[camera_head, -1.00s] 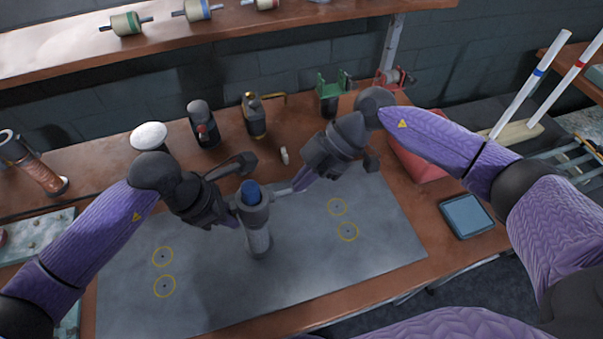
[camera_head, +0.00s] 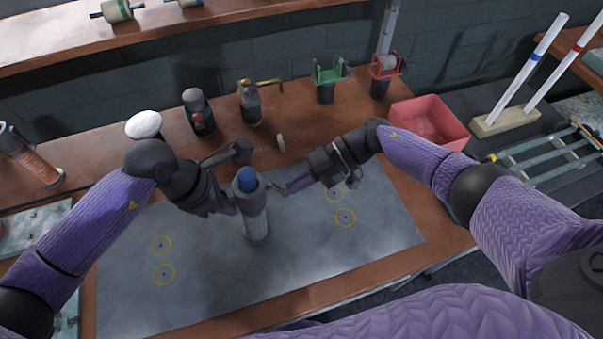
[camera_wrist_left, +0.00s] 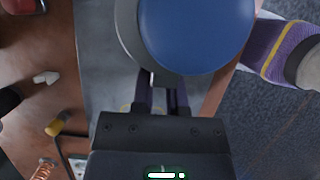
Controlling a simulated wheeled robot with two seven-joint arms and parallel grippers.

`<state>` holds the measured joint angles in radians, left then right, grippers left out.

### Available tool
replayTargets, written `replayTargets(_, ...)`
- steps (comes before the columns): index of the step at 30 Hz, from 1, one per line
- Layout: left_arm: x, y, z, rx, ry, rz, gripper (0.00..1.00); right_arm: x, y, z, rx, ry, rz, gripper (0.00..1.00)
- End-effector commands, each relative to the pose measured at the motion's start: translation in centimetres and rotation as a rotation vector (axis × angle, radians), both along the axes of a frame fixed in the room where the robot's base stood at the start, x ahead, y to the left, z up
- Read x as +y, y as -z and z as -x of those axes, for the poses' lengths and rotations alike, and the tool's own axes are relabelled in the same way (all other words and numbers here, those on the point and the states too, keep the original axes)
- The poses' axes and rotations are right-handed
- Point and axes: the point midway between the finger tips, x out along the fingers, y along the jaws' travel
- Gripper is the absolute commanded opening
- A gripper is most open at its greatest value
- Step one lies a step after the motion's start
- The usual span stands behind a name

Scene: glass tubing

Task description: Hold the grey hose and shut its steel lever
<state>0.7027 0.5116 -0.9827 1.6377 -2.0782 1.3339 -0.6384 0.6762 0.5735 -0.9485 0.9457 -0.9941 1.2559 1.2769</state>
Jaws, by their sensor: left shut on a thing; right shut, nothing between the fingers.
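The grey hose (camera_head: 256,222) stands upright on the grey mat (camera_head: 200,285), with a blue end on top. My left gripper (camera_head: 234,207) is shut on the hose from its left side. In the left wrist view, the blue end (camera_wrist_left: 197,32) fills the top middle, just beyond the left fingers (camera_wrist_left: 162,98). My right gripper (camera_head: 283,190) is shut and empty, just right of the hose's upper part, its fingers pointing left towards it. I cannot clearly make out the steel lever or its position; a small dark tip shows between the hose and the right fingers.
Behind the mat stand a dark bottle-like part (camera_head: 199,112), a valve with a yellow handle (camera_head: 250,102), and green (camera_head: 328,80) and red (camera_head: 384,72) holders. A red bin (camera_head: 430,120) is at the back right. The mat's front is clear.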

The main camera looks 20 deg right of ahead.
Motion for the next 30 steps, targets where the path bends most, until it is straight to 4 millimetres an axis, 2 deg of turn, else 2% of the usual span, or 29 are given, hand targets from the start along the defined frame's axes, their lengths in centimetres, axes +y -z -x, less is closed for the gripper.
replayTargets(8, 0.0, 0.0, 0.0, 0.0, 0.0, 0.0, 0.0, 0.9, 1.3, 0.1, 0.001, 0.0, 0.001, 0.0)
replayTargets(13, 0.0, 0.0, 0.0, 0.0, 0.0, 0.001, 0.0, 0.9, 1.2, 0.1, 0.0, -0.001, 0.001, 0.0)
replayTargets(30, 0.0, 0.0, 0.0, 0.0, 0.0, 0.001, 0.0, 0.9, -0.4, 0.1, 0.0, -0.001, 0.001, 0.0)
